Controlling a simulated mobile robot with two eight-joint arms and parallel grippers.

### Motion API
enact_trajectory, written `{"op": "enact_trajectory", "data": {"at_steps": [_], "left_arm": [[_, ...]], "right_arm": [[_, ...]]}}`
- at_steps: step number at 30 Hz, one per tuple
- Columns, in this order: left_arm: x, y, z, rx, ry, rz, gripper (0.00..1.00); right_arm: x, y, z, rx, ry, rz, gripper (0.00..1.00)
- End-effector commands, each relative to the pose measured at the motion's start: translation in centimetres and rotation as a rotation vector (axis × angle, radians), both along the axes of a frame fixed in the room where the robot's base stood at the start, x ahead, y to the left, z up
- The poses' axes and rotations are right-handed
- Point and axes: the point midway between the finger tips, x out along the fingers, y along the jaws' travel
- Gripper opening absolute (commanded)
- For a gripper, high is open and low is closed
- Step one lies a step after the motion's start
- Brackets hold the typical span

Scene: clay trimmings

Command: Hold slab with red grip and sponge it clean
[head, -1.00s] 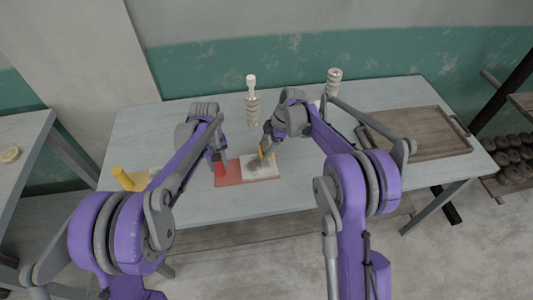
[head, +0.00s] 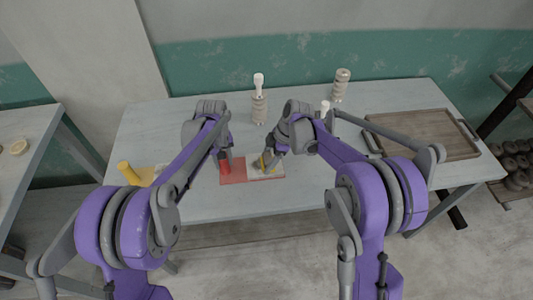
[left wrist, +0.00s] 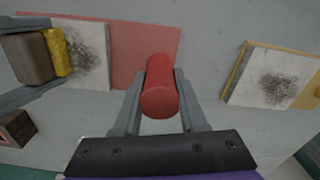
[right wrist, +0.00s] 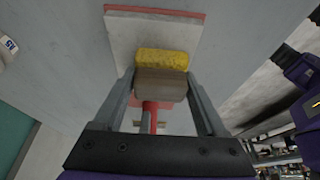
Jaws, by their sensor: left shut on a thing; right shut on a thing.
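My left gripper (left wrist: 160,98) is shut on the upright red grip (left wrist: 160,86), which also shows in the head view (head: 224,167). My right gripper (right wrist: 161,90) is shut on a sponge block with a brown-grey back (right wrist: 160,86) and a yellow face (right wrist: 162,60). The sponge is over the slab's edge; I cannot tell if it touches. In the head view, my right gripper (head: 266,163) partly hides the slab.
A second smudged slab (left wrist: 270,78) lies on a yellow board, with a yellow grip (head: 124,170) at the left. Ribbed bottles (head: 259,108) (head: 340,88) stand at the back. A wooden tray (head: 425,152) lies right.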

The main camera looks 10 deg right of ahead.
Motion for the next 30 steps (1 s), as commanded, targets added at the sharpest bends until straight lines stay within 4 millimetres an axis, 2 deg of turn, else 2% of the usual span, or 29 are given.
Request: {"op": "enact_trajectory", "data": {"at_steps": [13, 19, 30], "left_arm": [[0.0, 0.0, 0.0, 0.0, -0.001, 0.001, 0.0], [0.0, 0.0, 0.0, -0.001, 0.0, 0.001, 0.0], [0.0, 0.0, 0.0, 0.0, 0.0, 0.0, 0.0]], "right_arm": [[-4.0, 0.1, -0.1, -0.001, 0.001, 0.001, 0.22], [-3.9, 2.1, 0.0, 0.0, 0.0, 0.003, 0.22], [-0.4, 2.0, 0.0, 0.0, -0.001, 0.0, 0.22]]}}
